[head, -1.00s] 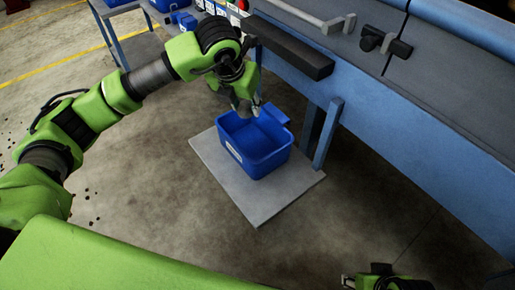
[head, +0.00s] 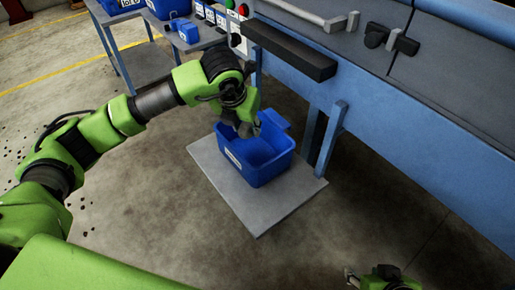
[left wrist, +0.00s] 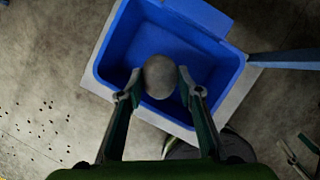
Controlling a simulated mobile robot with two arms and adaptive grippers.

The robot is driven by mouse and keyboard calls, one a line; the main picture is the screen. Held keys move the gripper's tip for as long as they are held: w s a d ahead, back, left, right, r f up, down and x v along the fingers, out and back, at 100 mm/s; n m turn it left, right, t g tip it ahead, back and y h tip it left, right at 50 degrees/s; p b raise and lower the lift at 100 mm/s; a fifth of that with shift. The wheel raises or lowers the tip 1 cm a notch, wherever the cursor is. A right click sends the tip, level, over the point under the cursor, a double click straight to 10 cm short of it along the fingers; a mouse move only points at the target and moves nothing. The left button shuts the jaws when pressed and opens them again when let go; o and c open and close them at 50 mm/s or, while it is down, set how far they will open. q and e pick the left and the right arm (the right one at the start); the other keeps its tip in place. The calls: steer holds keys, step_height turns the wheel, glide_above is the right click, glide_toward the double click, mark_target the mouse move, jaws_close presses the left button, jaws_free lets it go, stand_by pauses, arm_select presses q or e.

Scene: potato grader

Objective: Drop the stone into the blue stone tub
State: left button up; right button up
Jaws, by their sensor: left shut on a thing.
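The blue stone tub (head: 262,171) stands on a grey board on the floor, with a pale label on its near side. It also shows in the left wrist view (left wrist: 215,75), open side up and with its inside bare where visible. The stone is hard to make out in the head view. My right gripper (head: 350,274) shows only partly at the bottom edge.
The grey board (head: 275,212) extends around the tub. The blue grader frame (head: 390,140) rises close behind and right, with a leg (head: 330,140) near the tub. More blue bins (head: 168,8) stand on a table at the back left. The front floor is clear.

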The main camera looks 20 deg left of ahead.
arm_select(q)
steer(key=o, duration=1.3)
steer(key=v, duration=1.2)
